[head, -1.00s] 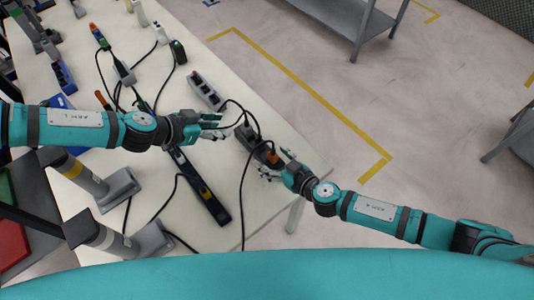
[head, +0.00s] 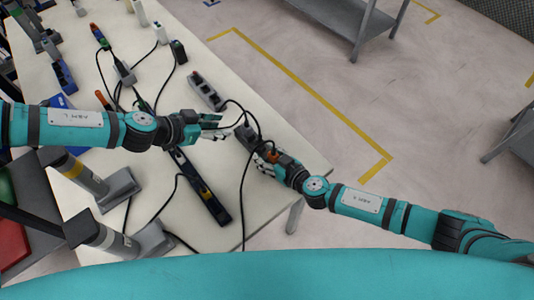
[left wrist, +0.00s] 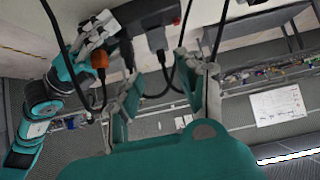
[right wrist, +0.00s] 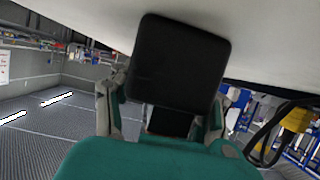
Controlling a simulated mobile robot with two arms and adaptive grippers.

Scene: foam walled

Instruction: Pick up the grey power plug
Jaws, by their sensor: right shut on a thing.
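A dark power strip (head: 247,132) lies near the table's right edge in the head view, its near end covered by my right gripper (head: 268,162). In the right wrist view a black block (right wrist: 180,60), apparently the strip's end, sits between the fingers, which are shut on it. A dark grey plug (left wrist: 157,38) with a black cable is at the strip in the left wrist view; whether fully seated, I cannot tell. An orange plug (left wrist: 99,60) is beside my right gripper. My left gripper (head: 222,126) is open and empty, left of the strip; its fingers (left wrist: 162,92) stand apart.
Loose black cables cross the table (head: 270,210). Two grey posts (head: 108,240) stand at the near left. The table's near right is mostly clear.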

